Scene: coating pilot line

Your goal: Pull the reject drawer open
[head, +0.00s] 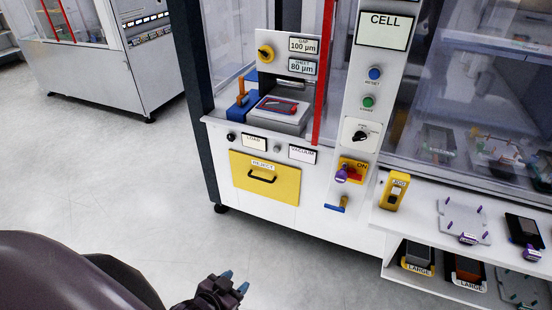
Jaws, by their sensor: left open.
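The reject drawer (282,192) is a yellow front with a small "REJECT" label, low on the white machine. It sits flush with the panel and looks shut. Its black bar handle (262,177) is on the upper middle of the front. My left gripper (236,283) is at the bottom of the head view, with blue fingertips apart and nothing between them. It is over the floor, below and to the left of the drawer, well apart from the handle. My right gripper is not in view.
A blue-handled lever (337,208) and a yellow switch plate with a red handle (353,172) are right of the drawer. A shelf (415,218) with trays juts out at the right. The floor (110,190) in front and left is clear.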

